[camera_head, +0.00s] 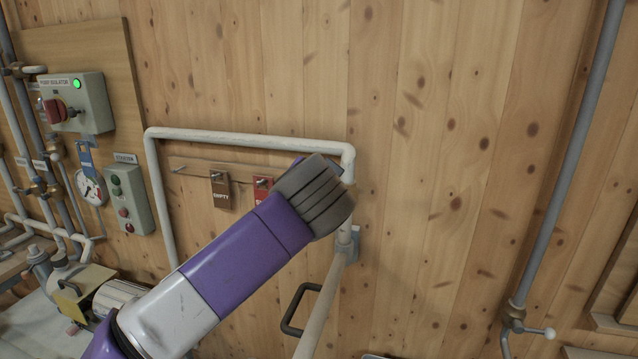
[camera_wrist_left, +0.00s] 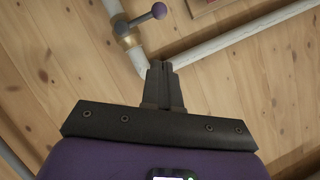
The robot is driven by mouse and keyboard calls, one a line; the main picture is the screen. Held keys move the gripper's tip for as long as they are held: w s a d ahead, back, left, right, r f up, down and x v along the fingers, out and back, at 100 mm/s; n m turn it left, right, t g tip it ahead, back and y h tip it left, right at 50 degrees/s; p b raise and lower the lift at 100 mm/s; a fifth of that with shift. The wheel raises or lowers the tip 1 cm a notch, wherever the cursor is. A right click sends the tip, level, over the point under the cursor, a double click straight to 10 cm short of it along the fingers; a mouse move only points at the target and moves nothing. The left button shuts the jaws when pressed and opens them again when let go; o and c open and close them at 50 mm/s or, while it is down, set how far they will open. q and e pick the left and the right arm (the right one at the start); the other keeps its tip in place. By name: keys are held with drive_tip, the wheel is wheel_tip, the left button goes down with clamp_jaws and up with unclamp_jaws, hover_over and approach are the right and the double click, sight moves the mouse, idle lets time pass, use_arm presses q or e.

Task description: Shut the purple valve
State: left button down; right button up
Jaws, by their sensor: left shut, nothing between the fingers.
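The purple valve shows in the left wrist view: a brass body on a white pipe, with a short lever ending in a purple knob (camera_wrist_left: 158,11). The lever points right, roughly crosswise to the pipe. My left gripper (camera_wrist_left: 162,66) is shut and empty. Its fingertips appear close to the pipe's bend, below the valve and apart from the knob; contact with the pipe cannot be told. In the head view my purple and white left arm reaches to the wall and its wrist hides the fingers; the valve cannot be made out there. My right gripper is not in view.
A white pipe loop (camera_head: 245,138) frames a rail with an EMPTY tag (camera_head: 220,190) and a red tag (camera_head: 262,187). A black handle (camera_head: 300,308) is below the wrist. Control boxes (camera_head: 77,103) are at left, a grey pipe (camera_head: 570,150) at right.

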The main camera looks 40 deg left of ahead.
use_arm(q)
drive_tip(key=shift+v, duration=1.25)
